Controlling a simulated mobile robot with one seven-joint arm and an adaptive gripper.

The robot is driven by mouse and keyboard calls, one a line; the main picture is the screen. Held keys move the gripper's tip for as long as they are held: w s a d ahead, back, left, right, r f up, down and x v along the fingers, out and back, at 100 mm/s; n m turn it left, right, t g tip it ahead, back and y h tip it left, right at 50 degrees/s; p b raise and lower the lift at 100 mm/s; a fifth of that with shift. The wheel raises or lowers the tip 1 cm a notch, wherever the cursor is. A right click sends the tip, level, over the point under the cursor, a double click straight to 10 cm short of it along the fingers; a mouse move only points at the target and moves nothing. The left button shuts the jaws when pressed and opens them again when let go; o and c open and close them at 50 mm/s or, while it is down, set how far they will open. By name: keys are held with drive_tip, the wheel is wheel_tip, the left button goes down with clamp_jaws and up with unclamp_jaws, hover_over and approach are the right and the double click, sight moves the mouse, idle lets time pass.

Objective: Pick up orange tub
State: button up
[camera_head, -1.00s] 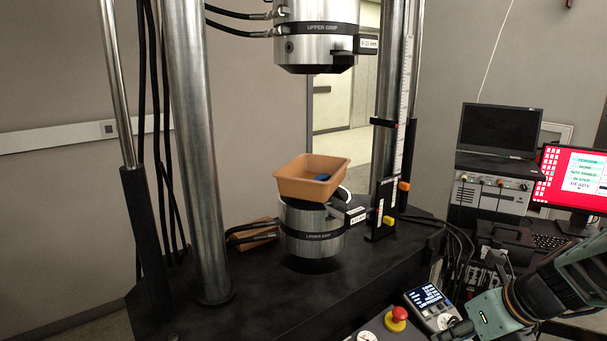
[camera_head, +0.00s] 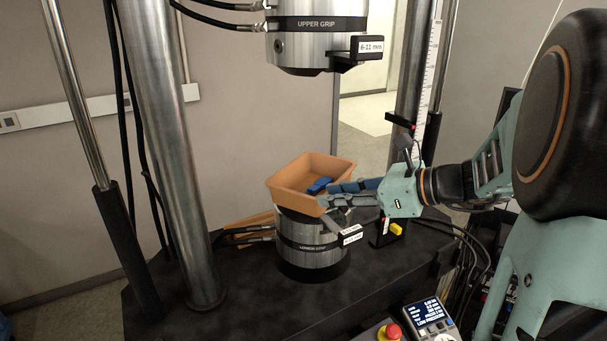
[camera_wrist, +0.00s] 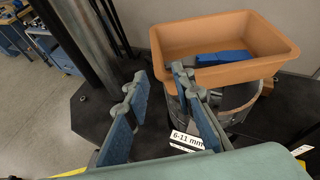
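The orange tub (camera_head: 296,174) is an open, slope-sided box resting on top of the lower grip (camera_head: 310,240). A small blue object (camera_head: 319,185) lies inside it. My gripper (camera_head: 333,195) is at the tub's right side in the head view, with its fingertips close to the rim. In the wrist view, my gripper (camera_wrist: 157,78) has its two blue-padded fingers apart with nothing visible between them. There the tub (camera_wrist: 215,75) lies up and right of the fingers, and the right fingertip overlaps its lower left corner. I cannot tell whether they touch.
The upper grip (camera_head: 318,40) hangs above the tub with free space between. A steel column (camera_head: 165,150) stands to the left. A labelled handle (camera_head: 345,236) juts from the lower grip below my fingers. An emergency stop (camera_head: 389,332) is at the front edge.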

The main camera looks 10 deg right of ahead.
drive_tip(key=x, duration=0.8)
drive_tip(key=p+x, duration=0.1)
drive_tip(key=x, duration=0.3)
drive_tip(key=shift+w+a+r, duration=0.1)
drive_tip(key=shift+a+r, duration=0.1)
drive_tip(key=shift+r, duration=0.15)
clamp_jaws()
